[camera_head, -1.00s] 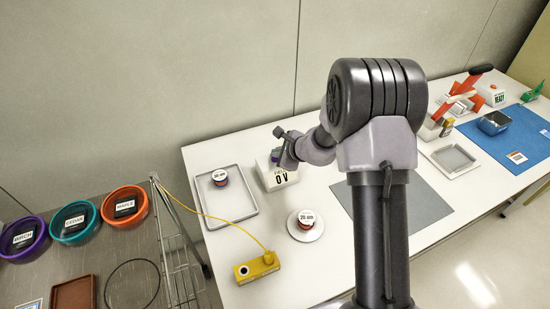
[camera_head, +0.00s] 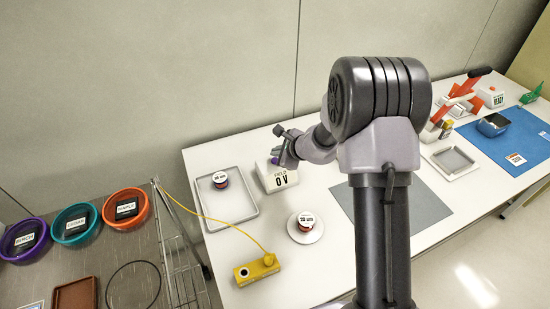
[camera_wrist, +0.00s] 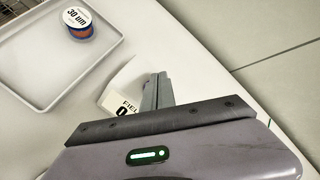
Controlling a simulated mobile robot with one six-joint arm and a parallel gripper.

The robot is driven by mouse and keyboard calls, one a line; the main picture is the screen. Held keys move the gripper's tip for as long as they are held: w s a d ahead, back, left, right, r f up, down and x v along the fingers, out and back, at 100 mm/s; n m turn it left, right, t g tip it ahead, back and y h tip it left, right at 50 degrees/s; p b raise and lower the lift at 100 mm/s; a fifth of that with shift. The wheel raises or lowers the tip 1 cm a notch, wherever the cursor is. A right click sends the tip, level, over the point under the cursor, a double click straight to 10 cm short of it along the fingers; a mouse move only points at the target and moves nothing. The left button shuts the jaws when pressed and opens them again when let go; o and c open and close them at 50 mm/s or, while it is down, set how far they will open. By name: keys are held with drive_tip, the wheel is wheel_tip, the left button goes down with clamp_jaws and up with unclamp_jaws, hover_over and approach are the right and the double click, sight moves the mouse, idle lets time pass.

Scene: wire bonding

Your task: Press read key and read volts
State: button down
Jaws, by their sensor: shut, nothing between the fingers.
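The white meter box (camera_head: 279,181) stands on the table beside the grey tray, and its front face reads "0 V" under a small line that looks like "FIELD". My gripper (camera_head: 280,158) is at the top of this box, with its fingers together and nothing between them. In the wrist view the fingers (camera_wrist: 157,88) cover part of the meter box (camera_wrist: 118,97), of which only a piece of the label shows. A read key cannot be made out clearly; the box's top is partly hidden behind my gripper, and I cannot tell whether the fingers touch it.
A grey tray (camera_head: 234,213) holds a "30 um" spool (camera_head: 220,180). Another spool (camera_head: 305,221) sits on a round white plate. A yellow box (camera_head: 257,270) with a cable is at the front. A grey mat (camera_head: 425,205) lies right, partly behind my arm.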

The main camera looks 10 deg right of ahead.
drive_tip(key=shift+r+p, duration=1.65)
drive_tip(key=shift+r, duration=0.85)
drive_tip(key=shift+r, duration=0.15)
drive_tip(key=s+a+r+n+g+y+b, duration=0.1)
drive_tip(key=s+a+r+n, duration=0.4)
drive_tip(key=r, duration=0.3)
drive_tip(key=s+a+r+n+y, duration=0.1)
drive_tip(key=s+a+r+n, duration=0.3)
drive_tip(key=s+r, duration=0.45)
drive_tip(key=s+d+n+h, duration=0.1)
drive_tip(key=s+n, duration=0.3)
drive_tip(key=s, duration=0.8)
drive_tip(key=s+d+r+n+g+h+b, duration=0.1)
drive_tip(key=s+n, duration=0.4)
drive_tip(key=s, duration=0.7)
drive_tip(key=d+h, duration=0.1)
drive_tip(key=d, duration=0.1)
drive_tip(key=shift+d+g+h, duration=0.3)
drive_tip(key=shift+d, duration=0.05)
